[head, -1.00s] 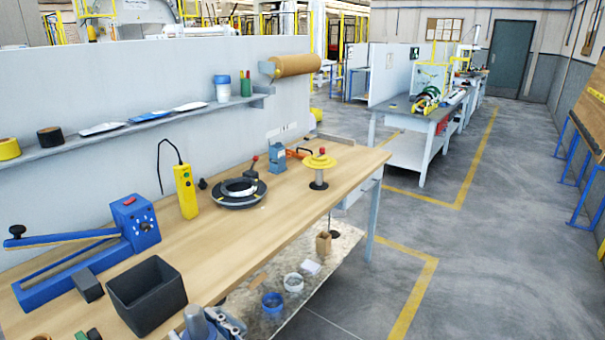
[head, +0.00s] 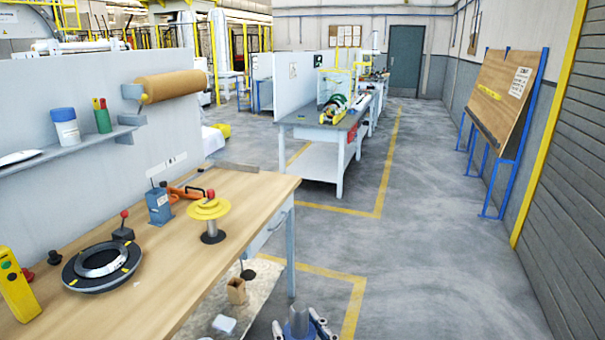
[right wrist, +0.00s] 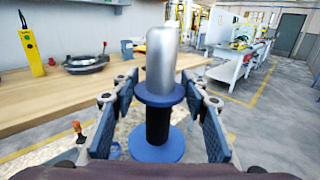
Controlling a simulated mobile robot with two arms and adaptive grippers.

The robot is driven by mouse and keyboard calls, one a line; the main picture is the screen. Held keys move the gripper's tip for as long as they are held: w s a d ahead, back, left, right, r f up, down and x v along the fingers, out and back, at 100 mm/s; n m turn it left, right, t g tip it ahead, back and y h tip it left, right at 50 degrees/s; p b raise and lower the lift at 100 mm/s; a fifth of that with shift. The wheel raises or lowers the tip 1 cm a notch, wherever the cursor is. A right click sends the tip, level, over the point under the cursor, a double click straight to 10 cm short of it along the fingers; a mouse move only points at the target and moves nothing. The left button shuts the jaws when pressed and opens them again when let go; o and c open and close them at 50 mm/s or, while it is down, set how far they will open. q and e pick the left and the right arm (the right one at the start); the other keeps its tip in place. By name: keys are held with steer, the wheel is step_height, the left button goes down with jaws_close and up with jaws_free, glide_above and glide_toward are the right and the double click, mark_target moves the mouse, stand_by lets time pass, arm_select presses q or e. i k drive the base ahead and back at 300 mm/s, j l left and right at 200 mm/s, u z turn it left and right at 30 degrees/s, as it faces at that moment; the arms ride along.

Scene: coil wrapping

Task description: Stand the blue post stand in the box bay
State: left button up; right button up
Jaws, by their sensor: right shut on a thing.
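The blue post stand (right wrist: 158,92) is upright in the right wrist view. It has a blue round base, a black stem, a blue collar and a silver rounded post on top. My right gripper (right wrist: 158,125) is shut on it, with one dark blue pad on each side of the stem. My left gripper is out of view. I cannot make out which place is the box bay.
The wooden bench (head: 190,255) holds a black ring coil (head: 100,266), a yellow-topped spindle (head: 210,218) and a blue block (head: 158,206). A second table (head: 320,132) stands further back. The grey floor at right (head: 430,260) is clear.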

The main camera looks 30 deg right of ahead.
mark_target(233, 180)
steer(key=i+l+z, duration=0.25)
steer(key=z, duration=0.15)
steer(key=i+l+z, duration=0.15)
steer(key=i+z, duration=0.6)
steer(key=i+u, duration=0.45)
steer(key=i+l+u, duration=0.2)
steer(key=i+u, duration=0.25)
steer(key=i+l+u, duration=0.25)
steer(key=u, duration=0.15)
steer(key=i+l+u, duration=0.1)
steer(key=u, duration=0.3)
steer(key=i+l+u, duration=0.25)
steer(key=u, duration=0.15)
steer(key=i+l+u, duration=0.15)
steer(key=u, duration=0.25)
